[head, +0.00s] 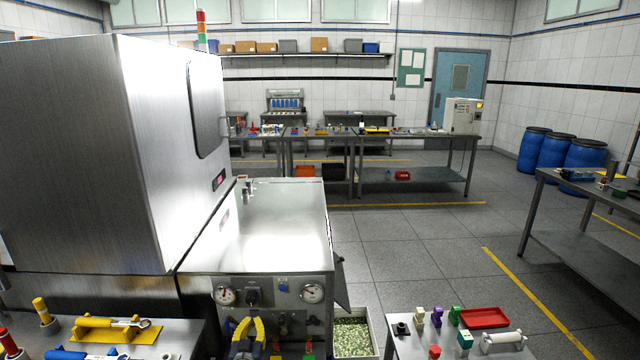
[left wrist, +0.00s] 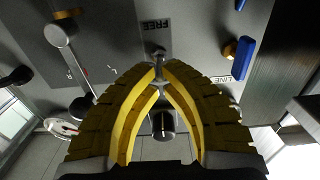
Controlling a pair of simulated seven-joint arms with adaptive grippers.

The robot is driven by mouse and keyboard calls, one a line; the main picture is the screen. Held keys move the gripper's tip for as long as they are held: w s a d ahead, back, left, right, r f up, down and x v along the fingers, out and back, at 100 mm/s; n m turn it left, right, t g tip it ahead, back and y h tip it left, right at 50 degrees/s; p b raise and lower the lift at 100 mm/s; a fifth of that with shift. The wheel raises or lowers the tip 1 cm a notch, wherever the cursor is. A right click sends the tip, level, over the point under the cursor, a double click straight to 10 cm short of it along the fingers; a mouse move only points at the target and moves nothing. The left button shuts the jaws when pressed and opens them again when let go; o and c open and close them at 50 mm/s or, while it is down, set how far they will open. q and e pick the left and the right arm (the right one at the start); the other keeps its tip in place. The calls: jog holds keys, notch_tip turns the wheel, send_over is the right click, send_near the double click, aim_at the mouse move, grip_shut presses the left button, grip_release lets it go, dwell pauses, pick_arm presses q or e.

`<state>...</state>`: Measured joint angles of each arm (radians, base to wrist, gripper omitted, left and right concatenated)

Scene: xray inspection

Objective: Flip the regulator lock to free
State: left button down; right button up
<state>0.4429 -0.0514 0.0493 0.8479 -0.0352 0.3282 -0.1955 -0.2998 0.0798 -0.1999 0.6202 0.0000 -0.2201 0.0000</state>
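The regulator panel is on the front of the steel machine (head: 268,303). In the head view it carries a dark knob (head: 252,297) between two round gauges. In the left wrist view a small metal lever (left wrist: 158,52) stands beside the FREE label (left wrist: 154,25), and I take it for the lock. My left gripper (head: 245,325) is in front of the panel. Its yellow fingertips (left wrist: 160,74) come together at the lever's lower end. I cannot tell whether they pinch it. A black knob (left wrist: 163,124) shows between the fingers. My right gripper is not in view.
A blue part (left wrist: 243,58) and a round-ended metal lever (left wrist: 60,34) stick out near the fingers. In the head view, a bin of green pieces (head: 354,338) stands right of the machine. A table with small parts and a red tray (head: 485,318) is at the lower right.

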pick_arm(q)
jog(key=shift+f, duration=1.55)
jog(key=shift+s, duration=0.1)
jog(key=s, duration=0.6)
jog(key=shift+s+d+r, duration=0.15)
jog(key=shift+s+r, duration=0.2)
jog(key=shift+s, duration=0.05)
